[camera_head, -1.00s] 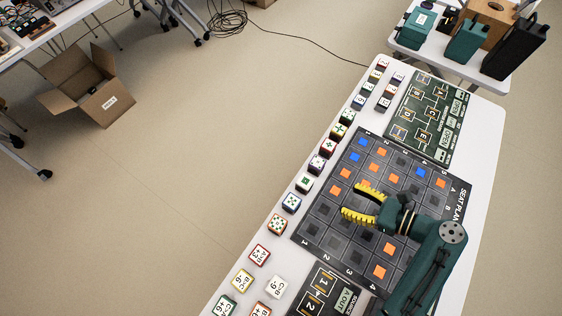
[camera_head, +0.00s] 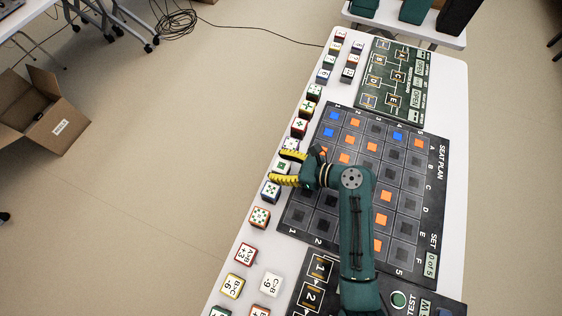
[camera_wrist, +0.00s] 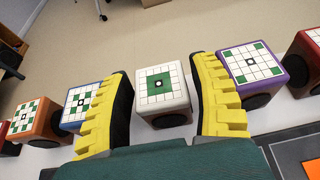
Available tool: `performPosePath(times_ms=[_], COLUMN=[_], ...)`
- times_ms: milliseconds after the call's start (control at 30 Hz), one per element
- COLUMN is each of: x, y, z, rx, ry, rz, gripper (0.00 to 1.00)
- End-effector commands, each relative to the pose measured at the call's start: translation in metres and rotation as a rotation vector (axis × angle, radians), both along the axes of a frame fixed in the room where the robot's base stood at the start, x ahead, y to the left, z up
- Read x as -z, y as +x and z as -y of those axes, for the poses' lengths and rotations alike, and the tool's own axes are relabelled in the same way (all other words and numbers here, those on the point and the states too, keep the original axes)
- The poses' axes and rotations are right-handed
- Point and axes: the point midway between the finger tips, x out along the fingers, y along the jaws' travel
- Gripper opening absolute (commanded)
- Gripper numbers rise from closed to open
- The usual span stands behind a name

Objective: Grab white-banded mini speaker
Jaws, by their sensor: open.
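The white-banded mini speaker (camera_wrist: 162,88) is a small cube with a white-edged top, a green pattern and a dark round part on its side. It stands in the row along the table's left edge; in the head view (camera_head: 282,167) it shows between my fingers. My gripper (camera_head: 279,168) has yellow toothed fingers, spread open. In the wrist view my open gripper (camera_wrist: 162,68) has one finger on each side of the white-banded speaker. A small gap shows on each side, and I see no grip. The height of the fingers relative to it is hard to tell.
A blue-banded speaker (camera_wrist: 82,103) stands close beyond the left finger, a purple-banded one (camera_wrist: 252,66) beyond the right. An orange-banded one (camera_wrist: 36,120) is farther left. The seat plan board (camera_head: 428,215) lies under my arm. Open floor lies left of the table.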

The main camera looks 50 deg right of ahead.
Motion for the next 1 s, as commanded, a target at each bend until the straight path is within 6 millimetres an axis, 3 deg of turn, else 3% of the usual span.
performPosePath(times_ms=[200,500,833,1000], x=[0.000,0.000,-0.003,-0.035], y=[0.000,0.000,0.000,0.000], z=[0.000,0.000,0.000,0.000], rx=[0.001,0.000,0.000,0.001], ry=[0.001,0.001,0.000,-0.003], rz=[0.000,0.000,0.000,0.003], gripper=[0.60,0.06,0.06,0.06])
